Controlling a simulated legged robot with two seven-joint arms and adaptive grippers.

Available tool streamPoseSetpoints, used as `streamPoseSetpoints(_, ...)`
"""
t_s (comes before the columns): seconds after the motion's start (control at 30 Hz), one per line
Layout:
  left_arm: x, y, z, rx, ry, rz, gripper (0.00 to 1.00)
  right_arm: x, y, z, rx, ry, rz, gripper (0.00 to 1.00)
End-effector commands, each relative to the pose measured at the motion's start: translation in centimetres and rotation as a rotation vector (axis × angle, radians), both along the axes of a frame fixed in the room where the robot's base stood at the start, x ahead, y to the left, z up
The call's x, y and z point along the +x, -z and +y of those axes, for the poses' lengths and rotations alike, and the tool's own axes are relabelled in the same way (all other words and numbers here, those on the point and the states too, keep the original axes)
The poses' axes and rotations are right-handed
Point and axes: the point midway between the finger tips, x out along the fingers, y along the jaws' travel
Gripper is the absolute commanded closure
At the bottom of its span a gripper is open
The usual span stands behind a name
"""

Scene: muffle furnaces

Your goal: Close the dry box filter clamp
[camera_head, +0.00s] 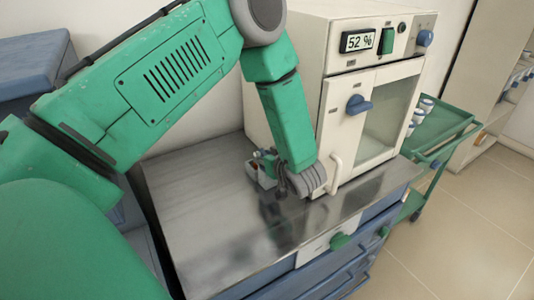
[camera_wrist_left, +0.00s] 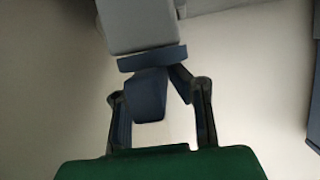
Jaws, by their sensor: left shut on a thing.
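The dry box (camera_head: 345,110) is a cream cabinet with a blue door knob and a "52 %" display in the head view. A small filter unit (camera_head: 262,170) stands by its left side, partly hidden by my left arm. My left gripper (camera_head: 281,187) is low beside that unit, near the cabinet's front corner. In the left wrist view, a dark blue block (camera_wrist_left: 148,95), which looks like the clamp's movable part, lies between my fingers, below a grey body (camera_wrist_left: 140,25). My left gripper is shut on it. The clamp's exact angle cannot be told. My right gripper is not in view.
The cabinet stands on a metal-topped bench (camera_head: 215,235) with blue drawers; the top's front left is bare. A green cart (camera_head: 440,145) with bottles stands to the right. A blue box (camera_head: 35,70) is at the far left. Open tiled floor lies at the lower right.

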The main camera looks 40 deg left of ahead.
Motion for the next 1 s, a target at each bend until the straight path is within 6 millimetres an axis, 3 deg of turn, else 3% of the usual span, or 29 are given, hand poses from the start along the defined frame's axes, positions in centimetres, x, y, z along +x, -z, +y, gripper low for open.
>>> streamPoseSetpoints(0.3,-0.34,0.43,-0.17,-0.010,-0.101,0.008,1.00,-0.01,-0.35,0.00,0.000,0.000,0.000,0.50)
streamPoseSetpoints(0.8,-0.33,0.42,-0.16,-0.009,-0.117,0.007,1.00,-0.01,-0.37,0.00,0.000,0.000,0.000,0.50)
streamPoseSetpoints(0.83,-0.33,0.41,-0.15,-0.009,-0.117,0.007,0.79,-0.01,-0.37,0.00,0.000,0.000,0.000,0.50)
streamPoseSetpoints(0.87,-0.33,0.39,-0.15,-0.009,-0.117,0.007,0.69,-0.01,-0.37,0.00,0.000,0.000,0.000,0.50)
streamPoseSetpoints(1.0,-0.31,0.27,-0.08,-0.006,-0.117,0.004,0.66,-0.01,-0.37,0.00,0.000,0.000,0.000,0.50)
